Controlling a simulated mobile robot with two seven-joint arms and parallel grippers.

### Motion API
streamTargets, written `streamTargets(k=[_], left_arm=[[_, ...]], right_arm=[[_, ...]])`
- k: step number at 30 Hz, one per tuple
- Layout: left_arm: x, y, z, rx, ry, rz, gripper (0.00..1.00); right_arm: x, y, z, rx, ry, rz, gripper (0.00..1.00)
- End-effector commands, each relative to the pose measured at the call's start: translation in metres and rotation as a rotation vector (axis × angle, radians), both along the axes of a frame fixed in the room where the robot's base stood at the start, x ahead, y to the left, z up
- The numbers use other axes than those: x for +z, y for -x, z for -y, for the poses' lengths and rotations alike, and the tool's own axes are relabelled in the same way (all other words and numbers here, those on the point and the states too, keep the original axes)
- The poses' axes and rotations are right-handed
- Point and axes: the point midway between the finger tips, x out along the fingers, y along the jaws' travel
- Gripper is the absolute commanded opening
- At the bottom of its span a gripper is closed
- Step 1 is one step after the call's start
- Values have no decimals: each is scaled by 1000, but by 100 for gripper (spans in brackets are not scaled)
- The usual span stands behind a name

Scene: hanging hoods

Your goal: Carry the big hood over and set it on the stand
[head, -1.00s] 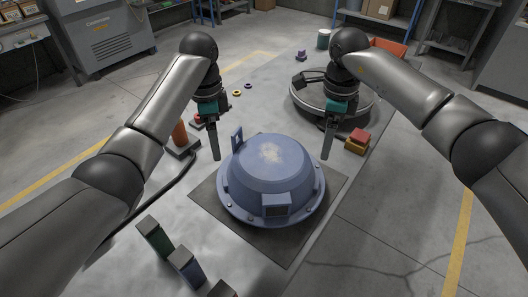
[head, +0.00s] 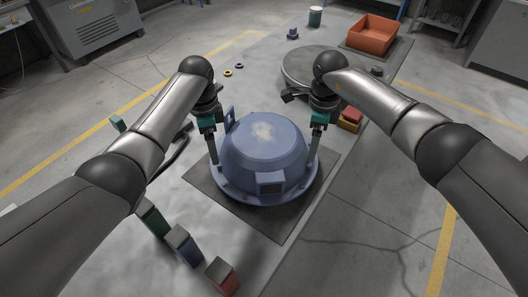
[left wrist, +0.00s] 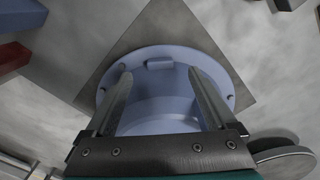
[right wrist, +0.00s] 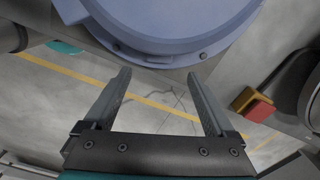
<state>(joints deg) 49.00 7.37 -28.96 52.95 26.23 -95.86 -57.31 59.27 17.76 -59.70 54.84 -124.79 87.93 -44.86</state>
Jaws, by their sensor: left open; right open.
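The big hood (head: 262,148) is a blue-grey dome with a wide bolted flange, a box-like block on its front and an upright tab at its left. It sits on a dark square mat (head: 285,222). My left gripper (head: 214,168) is open at the hood's left side; in the left wrist view the hood (left wrist: 160,107) shows between and beyond its fingers. My right gripper (head: 312,165) is open at the right side; in the right wrist view the flange (right wrist: 160,47) lies just past its fingertips. A round grey platform, apparently the stand (head: 298,68), is behind, partly hidden by my right arm.
Red and yellow blocks (head: 350,118) lie right of the hood. Green, blue (head: 184,243) and red (head: 222,276) blocks stand at front left. An orange bin (head: 372,36), a green can (head: 315,16) and small rings (head: 228,73) are farther back.

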Motion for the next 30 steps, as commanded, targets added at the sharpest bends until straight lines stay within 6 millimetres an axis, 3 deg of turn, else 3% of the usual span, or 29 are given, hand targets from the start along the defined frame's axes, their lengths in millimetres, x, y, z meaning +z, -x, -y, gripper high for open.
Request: streamTargets(k=[6, 12, 28, 30], left_arm=[[-36, 1, 0, -1, -2, -3, 90], [-52, 0, 1, -1, -1, -1, 90], [-61, 0, 0, -1, -1, 1, 90], [-60, 0, 0, -1, -1, 1, 82]], right_arm=[[-36, 1, -1, 0, 0, -4, 90], [-52, 0, -1, -1, -1, -1, 90], [-61, 0, 0, 1, 0, 0, 90], [-61, 0, 0, 1, 0, 0, 82]])
